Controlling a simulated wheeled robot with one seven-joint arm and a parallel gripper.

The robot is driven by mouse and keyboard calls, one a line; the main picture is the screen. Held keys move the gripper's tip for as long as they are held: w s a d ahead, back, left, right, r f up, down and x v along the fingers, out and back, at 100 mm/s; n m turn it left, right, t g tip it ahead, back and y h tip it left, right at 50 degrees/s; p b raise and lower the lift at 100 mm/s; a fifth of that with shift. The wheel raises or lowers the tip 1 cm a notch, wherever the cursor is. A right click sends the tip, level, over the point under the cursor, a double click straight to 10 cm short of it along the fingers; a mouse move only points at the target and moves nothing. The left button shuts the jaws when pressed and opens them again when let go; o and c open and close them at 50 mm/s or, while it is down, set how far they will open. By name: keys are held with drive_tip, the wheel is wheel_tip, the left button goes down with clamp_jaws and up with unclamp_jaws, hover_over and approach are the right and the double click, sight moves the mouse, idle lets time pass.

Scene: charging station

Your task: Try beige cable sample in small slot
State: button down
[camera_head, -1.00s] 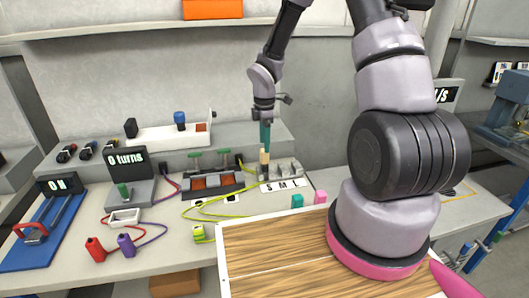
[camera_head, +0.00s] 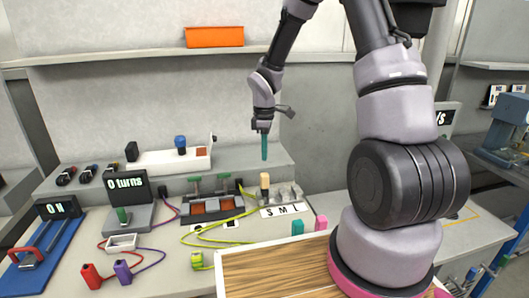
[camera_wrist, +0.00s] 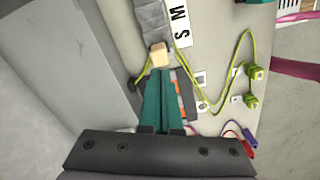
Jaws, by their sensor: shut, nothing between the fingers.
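The beige cable sample (camera_head: 264,181) stands upright at the left end of the grey slot block (camera_head: 291,191), by the S on the S M L label (camera_head: 284,210). Its lower end is hidden, so its depth in the small slot cannot be told. My gripper (camera_head: 264,158) has teal fingers, shut and empty, pointing down above the sample with a gap between. In the wrist view the sample's beige top (camera_wrist: 160,54) shows just beyond the shut fingertips (camera_wrist: 158,74).
Left of the slot block is a dark fixture (camera_head: 210,205) with green handles and yellow-green cables. Teal (camera_head: 297,228) and pink (camera_head: 321,222) blocks stand in front. A raised grey ledge runs behind. The air around my gripper is clear.

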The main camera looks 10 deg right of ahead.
sight(265, 174)
drive_tip(key=m, duration=0.2)
drive_tip(key=shift+r+m, duration=0.15)
drive_tip(key=shift+m, duration=0.45)
drive_tip(key=shift+f, duration=3)
drive_tip(key=shift+f, duration=0.25)
wheel_tip(265, 174, up, 14)
drive_tip(key=shift+f, duration=0.25)
wheel_tip(265, 174, down, 13)
drive_tip(key=shift+r, duration=0.1)
